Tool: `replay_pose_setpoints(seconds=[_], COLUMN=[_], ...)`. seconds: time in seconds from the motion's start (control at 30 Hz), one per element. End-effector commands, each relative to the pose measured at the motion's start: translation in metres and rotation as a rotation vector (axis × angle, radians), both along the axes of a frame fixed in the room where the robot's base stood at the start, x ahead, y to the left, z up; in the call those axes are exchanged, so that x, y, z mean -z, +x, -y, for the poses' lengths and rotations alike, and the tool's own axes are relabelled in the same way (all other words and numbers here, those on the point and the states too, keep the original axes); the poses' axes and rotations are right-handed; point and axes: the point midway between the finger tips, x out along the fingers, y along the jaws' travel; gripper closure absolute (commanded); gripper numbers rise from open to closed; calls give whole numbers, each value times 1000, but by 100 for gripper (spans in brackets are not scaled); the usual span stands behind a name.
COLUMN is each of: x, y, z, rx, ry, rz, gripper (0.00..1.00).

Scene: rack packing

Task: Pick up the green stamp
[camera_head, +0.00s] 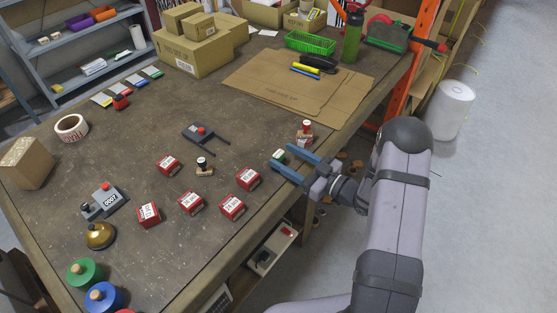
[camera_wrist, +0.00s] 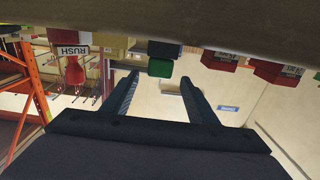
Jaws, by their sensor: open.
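The green stamp (camera_head: 278,154) sits near the right edge of the workbench, at the tips of my gripper's fingers. In the wrist view, its green block (camera_wrist: 160,68) lies between the two fingertips, with a dark part touching it. My gripper (camera_head: 282,157) is open, low over the table edge, and its blue fingers point left at the stamp. In the wrist view, my gripper (camera_wrist: 158,78) has a finger on each side of the green block with gaps visible. Part of the stamp is hidden by the fingers in the head view.
A red stamp labelled RUSH (camera_head: 305,131) stands just behind my gripper; it also shows in the wrist view (camera_wrist: 73,70). Several red boxes (camera_head: 248,178) lie to the left. Flat cardboard (camera_head: 270,83) covers the back right. The bench centre has some free room.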

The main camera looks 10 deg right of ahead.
Motion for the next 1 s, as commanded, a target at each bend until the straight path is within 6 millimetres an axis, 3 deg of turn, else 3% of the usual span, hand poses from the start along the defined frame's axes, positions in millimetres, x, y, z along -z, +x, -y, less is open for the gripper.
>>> replay_pose_setpoints(seconds=[0.57, 1.0], x=[0, 2], y=[17, 50], z=[-17, -50], rx=[0, -1], ry=[-1, -1], rz=[-1, -1], gripper=[47, 47])
